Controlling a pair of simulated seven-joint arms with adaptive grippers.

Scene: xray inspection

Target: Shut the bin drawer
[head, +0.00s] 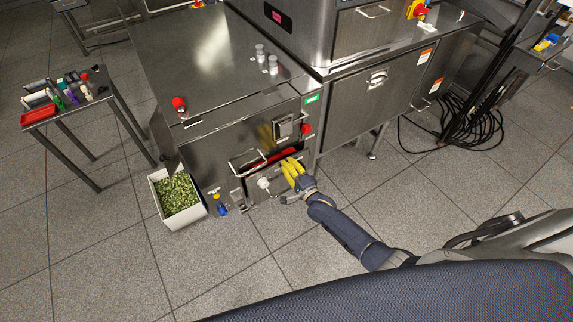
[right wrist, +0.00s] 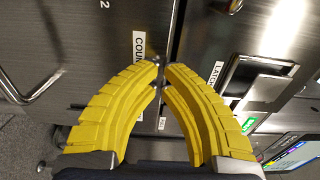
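The bin drawer (head: 247,164) is in the lower front of the steel machine in the head view. It stands partly out, and a red strip of its inside shows along the top. Its bar handle is on the front. My right gripper (head: 289,167) has yellow fingers and is at the drawer's right end; I cannot tell whether it touches. In the right wrist view the curved fingers (right wrist: 162,67) come together at the tips with nothing seen between them. Steel panels labelled "COUN..." and "LATCH" (right wrist: 217,75) lie beyond them. My left gripper is in neither view.
A white bin of green pieces (head: 155,205) stands on the floor left of the drawer. A side table (head: 77,113) with a red tray is at the left. Black cables (head: 470,122) lie coiled at the right. The tiled floor in front is mostly clear.

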